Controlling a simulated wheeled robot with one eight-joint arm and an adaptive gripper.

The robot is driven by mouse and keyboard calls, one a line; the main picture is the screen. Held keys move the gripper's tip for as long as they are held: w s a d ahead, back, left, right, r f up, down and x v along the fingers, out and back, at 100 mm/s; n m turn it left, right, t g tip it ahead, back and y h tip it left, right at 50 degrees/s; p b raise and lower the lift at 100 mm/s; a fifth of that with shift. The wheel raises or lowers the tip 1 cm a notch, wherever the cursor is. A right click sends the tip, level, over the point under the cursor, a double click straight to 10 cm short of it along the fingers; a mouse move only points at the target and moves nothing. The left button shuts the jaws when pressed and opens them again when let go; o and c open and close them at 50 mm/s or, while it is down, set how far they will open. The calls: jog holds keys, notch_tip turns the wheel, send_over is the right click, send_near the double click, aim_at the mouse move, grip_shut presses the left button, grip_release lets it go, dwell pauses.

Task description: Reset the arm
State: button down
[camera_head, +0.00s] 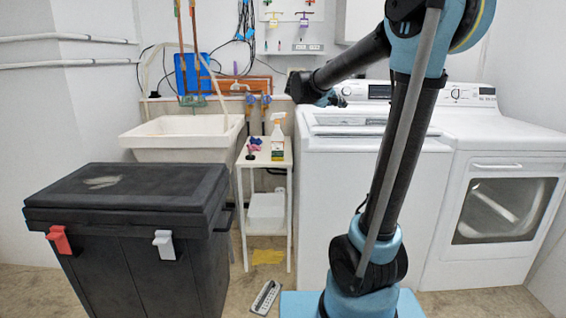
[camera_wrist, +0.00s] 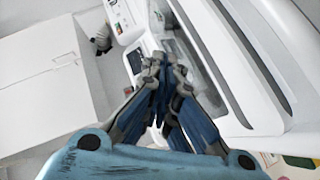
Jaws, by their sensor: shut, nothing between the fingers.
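My gripper (camera_wrist: 163,64) is shut and empty in the wrist view, with its grey and blue finger links drawn together at the tips. Behind the tips are the white, tilted outlines of an appliance with a dark panel. In the head view my arm rises from its blue base, bends at the top and reaches left and down, above the top-loading washer (camera_head: 330,200). Only a small blue and dark part of my gripper (camera_head: 330,98) shows there, partly hidden by the dark link.
A black lidded bin (camera_head: 150,250) stands at the front left. A white sink (camera_head: 180,140) and a narrow white shelf (camera_head: 266,185) with a spray bottle (camera_head: 278,136) are behind it. A front-loading dryer (camera_head: 500,165) is at right. A power strip (camera_head: 266,297) lies on the floor.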

jog(key=s+d+f+m+g+y, duration=0.1)
jog(key=s+d+f+g+y, duration=0.1)
jog(key=s+f, duration=0.75)
jog(key=s+d+f+m+g+y, duration=0.1)
jog(key=s+d+f+g+y, duration=0.15)
jog(key=s+f, duration=0.65)
jog(key=s+a+f+g+y, duration=0.1)
jog(key=s+a+f+y, duration=0.2)
jog(key=s+f, duration=0.4)
jog(key=s+a+f+g+y, duration=0.1)
jog(key=s+a+f+y, duration=0.2)
jog(key=s+f, duration=0.4)
jog(key=s+a, duration=0.1)
jog(key=s, duration=0.6)
jog(key=shift+a+m+g, duration=0.3)
jog(key=shift+a+g, duration=0.05)
jog(key=shift+s, duration=0.1)
